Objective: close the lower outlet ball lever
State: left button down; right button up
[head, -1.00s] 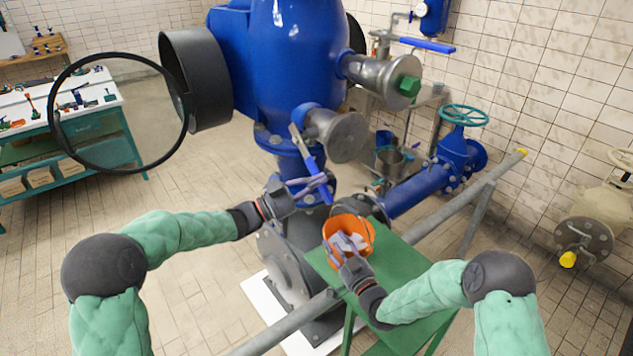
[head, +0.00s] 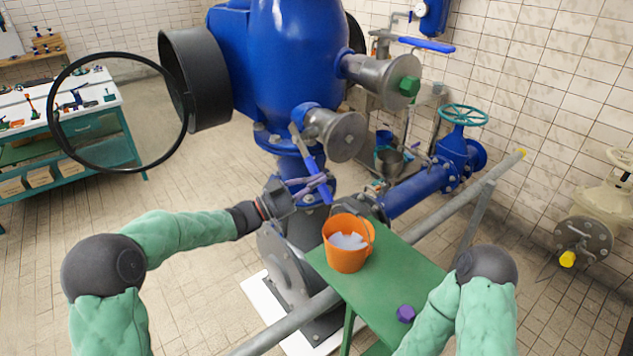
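The lower outlet ball lever (head: 309,164) is a blue handle under the lower grey flanged outlet (head: 342,135) of the big blue vessel. It slants down and a little right from its grey pivot end. My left gripper (head: 322,184) is at the lever's lower end, its fingers pointing right and overlapping the handle in the head view. The lever's blue tip shows just below the fingers. I cannot tell whether the fingers are closed on it. My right forearm runs down out of the lower edge, and the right gripper is out of view.
An orange bucket (head: 345,256) with pale contents stands on the green table (head: 400,265), with a purple hexagonal piece (head: 405,313) near the front. A grey rail (head: 440,215) passes diagonally behind and under it. An upper outlet has a green hexagonal plug (head: 409,86).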

pick_arm(q)
jog(key=shift+w+a+f+m+b, duration=0.15)
jog(key=shift+f+m+b, duration=0.25)
jog(key=w+a+f+m+g+y+b, duration=0.2)
jog(key=w+a+f+m+g+b, duration=0.1)
jog(key=w+m, duration=0.4)
notch_tip(320, 180, down, 3)
jog(key=a+m+b, duration=0.1)
jog(key=a+m, duration=0.1)
jog(key=m, duration=0.1)
jog(key=shift+r, duration=0.2)
jog(key=shift+a+r, duration=0.1)
dwell(0.5)
jog(key=shift+a, duration=0.1)
